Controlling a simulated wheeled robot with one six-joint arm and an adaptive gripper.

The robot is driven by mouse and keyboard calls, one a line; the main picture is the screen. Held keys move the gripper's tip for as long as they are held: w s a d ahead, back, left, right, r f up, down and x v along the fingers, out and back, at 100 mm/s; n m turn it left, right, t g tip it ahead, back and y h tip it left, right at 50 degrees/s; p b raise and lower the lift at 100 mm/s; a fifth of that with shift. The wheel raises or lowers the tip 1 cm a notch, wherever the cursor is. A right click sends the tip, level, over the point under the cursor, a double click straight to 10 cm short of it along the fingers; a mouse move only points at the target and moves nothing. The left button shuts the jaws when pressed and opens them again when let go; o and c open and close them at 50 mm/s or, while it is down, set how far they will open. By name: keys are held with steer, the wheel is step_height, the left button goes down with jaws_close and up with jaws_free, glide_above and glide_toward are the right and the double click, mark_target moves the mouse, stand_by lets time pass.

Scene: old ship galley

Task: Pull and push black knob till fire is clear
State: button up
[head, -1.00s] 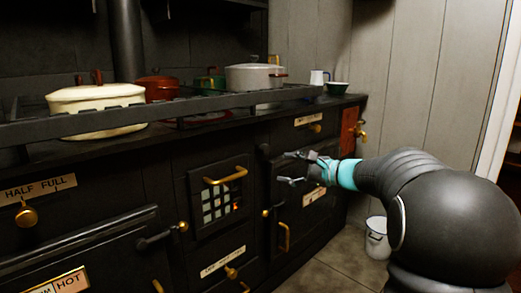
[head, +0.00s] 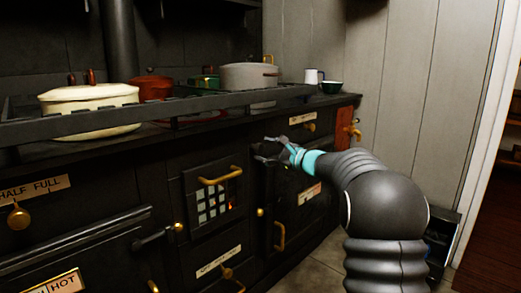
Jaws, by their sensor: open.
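The dark stove front has a small grated firebox door (head: 210,203) with a brass handle (head: 222,176). A faint orange fire glow (head: 232,205) shows at the grate's right side. My gripper (head: 262,150) is open in front of the stove, up and right of the grate, near the top left of the neighbouring oven door (head: 300,200). I cannot clearly make out the black knob; the gripper's fingers cover the dark area there. I cannot tell whether they touch anything.
A cream pot (head: 88,108), a red pot (head: 153,88) and a grey pot (head: 249,76) stand on the stove top behind a rail (head: 180,108). A black lever (head: 155,238) juts out left of the grate. A doorway opens at the far right.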

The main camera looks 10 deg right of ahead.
steer(key=shift+x, duration=1.3)
steer(key=shift+c, duration=0.3)
jaws_close()
